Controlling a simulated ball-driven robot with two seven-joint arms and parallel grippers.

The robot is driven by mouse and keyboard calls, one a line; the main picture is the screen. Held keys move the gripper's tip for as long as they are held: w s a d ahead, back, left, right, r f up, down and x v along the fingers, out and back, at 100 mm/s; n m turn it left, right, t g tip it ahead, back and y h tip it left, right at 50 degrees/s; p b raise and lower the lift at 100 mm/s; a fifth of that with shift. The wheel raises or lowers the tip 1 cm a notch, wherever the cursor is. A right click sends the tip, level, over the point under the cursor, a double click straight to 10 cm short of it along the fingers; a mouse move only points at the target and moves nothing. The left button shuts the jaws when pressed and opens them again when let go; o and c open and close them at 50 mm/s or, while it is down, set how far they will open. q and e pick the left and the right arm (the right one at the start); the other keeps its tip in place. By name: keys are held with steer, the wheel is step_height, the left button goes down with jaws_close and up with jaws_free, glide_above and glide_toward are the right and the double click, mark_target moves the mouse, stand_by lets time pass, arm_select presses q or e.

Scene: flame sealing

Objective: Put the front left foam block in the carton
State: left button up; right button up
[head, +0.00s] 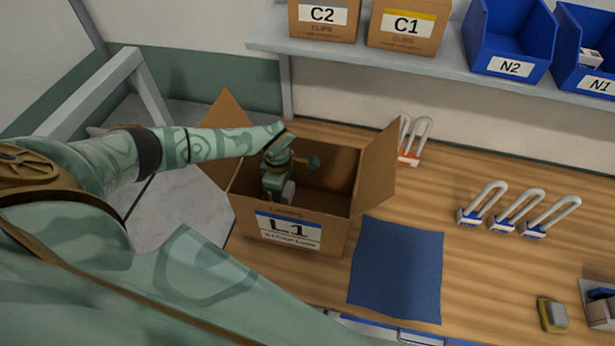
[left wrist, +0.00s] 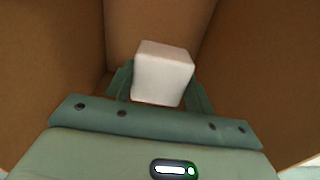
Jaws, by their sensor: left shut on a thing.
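The carton (head: 343,198) stands open on the table and carries an L1 label. My left arm reaches over its rim, and my left gripper (head: 280,196) is down inside it. In the left wrist view my left gripper (left wrist: 160,95) is shut on a white foam block (left wrist: 163,75), with a finger on each side of it. The carton's brown inner walls (left wrist: 50,70) surround the block there. In the head view only a pale bit of the block (head: 288,192) shows below the gripper. I cannot tell whether the block touches the carton floor. My right gripper is not in view.
A blue cloth (head: 397,270) lies right of the carton. Several U-shaped lamps (head: 517,208) stand on the table farther right, and an orange-based one (head: 411,145) stands behind the carton's right flap. A yellow-grey sponge (head: 552,314) lies front right. A shelf (head: 380,57) holds boxes and blue bins.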

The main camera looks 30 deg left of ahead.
arm_select(q)
steer(key=shift+s+a+f, duration=0.9)
steer(key=shift+s+f, duration=0.2)
step_height(320, 180, down, 9)
steer(key=shift+f+b, duration=0.2)
steer(key=shift+b, duration=0.9)
steer(key=shift+f, duration=0.1)
steer(key=o, duration=1)
